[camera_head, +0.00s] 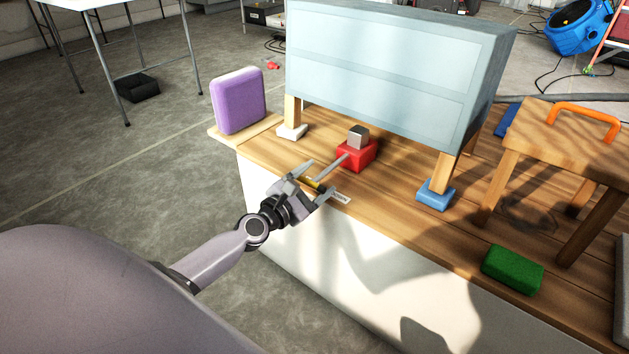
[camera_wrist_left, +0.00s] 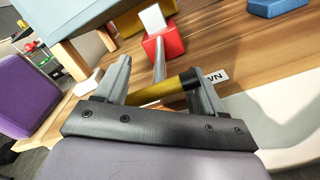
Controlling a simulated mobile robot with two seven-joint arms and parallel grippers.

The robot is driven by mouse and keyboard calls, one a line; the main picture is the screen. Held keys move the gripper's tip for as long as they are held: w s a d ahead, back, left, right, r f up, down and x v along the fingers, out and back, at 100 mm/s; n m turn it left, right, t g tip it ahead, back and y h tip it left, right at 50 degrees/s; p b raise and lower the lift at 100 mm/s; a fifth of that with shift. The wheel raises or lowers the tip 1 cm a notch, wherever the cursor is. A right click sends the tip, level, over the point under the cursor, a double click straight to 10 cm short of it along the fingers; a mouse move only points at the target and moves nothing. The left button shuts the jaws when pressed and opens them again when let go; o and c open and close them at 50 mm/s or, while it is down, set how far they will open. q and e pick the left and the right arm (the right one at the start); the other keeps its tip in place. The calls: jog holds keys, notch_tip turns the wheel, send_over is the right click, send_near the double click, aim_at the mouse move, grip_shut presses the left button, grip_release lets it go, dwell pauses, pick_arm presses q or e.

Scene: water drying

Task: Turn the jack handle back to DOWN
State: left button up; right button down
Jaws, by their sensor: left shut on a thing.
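The red jack (camera_head: 356,156) stands on the wooden bench under the front edge of a pale blue cabinet (camera_head: 375,70), with a grey block (camera_head: 358,136) on top. A grey rod (camera_wrist_left: 159,60) runs from it to a yellow and black handle grip (camera_wrist_left: 155,93). My left gripper (camera_head: 318,182) is shut on this grip, one finger at each end in the left wrist view. A white label (camera_head: 341,198) lies beside the grip; its letters "WN" show in the left wrist view (camera_wrist_left: 216,76), the rest hidden by a finger. My right gripper is out of view.
The cabinet's legs rest on a white block (camera_head: 291,132) and a blue block (camera_head: 435,194). A purple case (camera_head: 238,100) stands at the bench's left end. A wooden stool (camera_head: 545,133) and a green block (camera_head: 512,269) are at the right.

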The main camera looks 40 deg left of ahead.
pick_arm(q)
jog(key=shift+d+n, duration=0.2)
jog(key=shift+n, duration=0.1)
jog(key=o, duration=0.9)
jog(key=shift+a, duration=0.1)
jog(key=shift+s, duration=0.45)
jog(key=shift+s+a, duration=0.15)
jog(key=shift+s, duration=1.4)
jog(key=shift+s+a, duration=0.1)
jog(key=shift+s, duration=1.45)
